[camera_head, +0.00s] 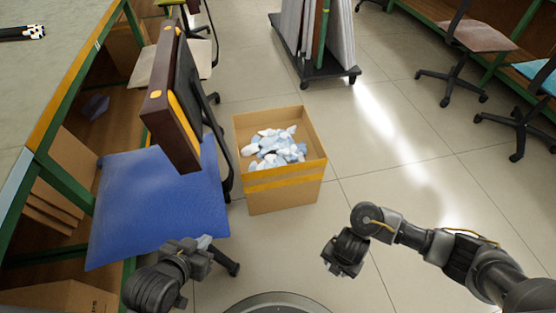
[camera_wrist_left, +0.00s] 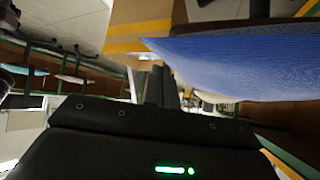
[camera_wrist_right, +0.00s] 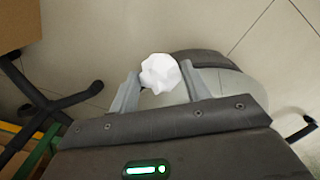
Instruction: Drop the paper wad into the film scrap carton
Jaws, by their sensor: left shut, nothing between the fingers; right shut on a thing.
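The white paper wad (camera_wrist_right: 161,73) is held between the fingertips of my right gripper (camera_wrist_right: 160,82) in the right wrist view. In the head view my right gripper (camera_head: 342,270) hangs over the floor at the lower middle, in front and to the right of the carton; the wad is hidden there. The film scrap carton (camera_head: 285,182), brown with a yellow band, stands open on the floor and holds white and pale blue scraps. My left gripper (camera_head: 222,257) is shut and empty near the blue seat's front edge. It shows dark in the left wrist view (camera_wrist_left: 170,88).
A chair with a blue seat (camera_head: 160,205) and dark backrest stands left of the carton. A workbench (camera_head: 60,65) runs along the left. A wheeled rack (camera_head: 315,75) with sheets stands behind the carton. The floor right of the carton is clear.

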